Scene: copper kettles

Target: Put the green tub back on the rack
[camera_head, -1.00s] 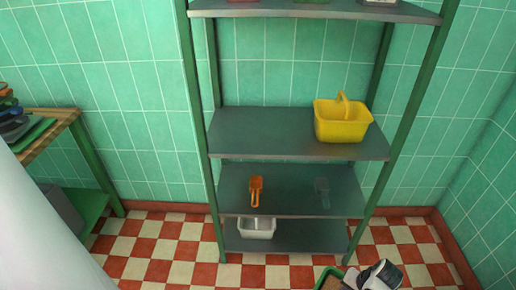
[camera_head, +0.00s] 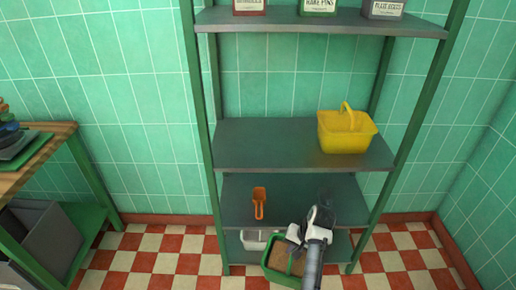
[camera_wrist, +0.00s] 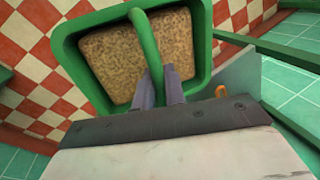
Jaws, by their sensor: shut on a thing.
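The green tub (camera_head: 277,273) has brown, grainy contents and a green handle. It is in front of the rack's lowest shelf, low in the head view. My gripper (camera_head: 297,262) is shut on the tub's handle. In the wrist view my gripper's fingers (camera_wrist: 167,90) close around the green handle, with the tub (camera_wrist: 201,58) beyond them. The rack (camera_head: 230,150) has green posts and several grey shelves. My arm hides part of its lower right side.
A yellow basket (camera_head: 345,140) stands on the middle shelf's right side. An orange scoop (camera_head: 259,203) is on the shelf below. A white container (camera_head: 255,241) is on the lowest shelf, left of the tub. The middle shelf's left half is clear. A wooden-topped table (camera_head: 40,155) stands left.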

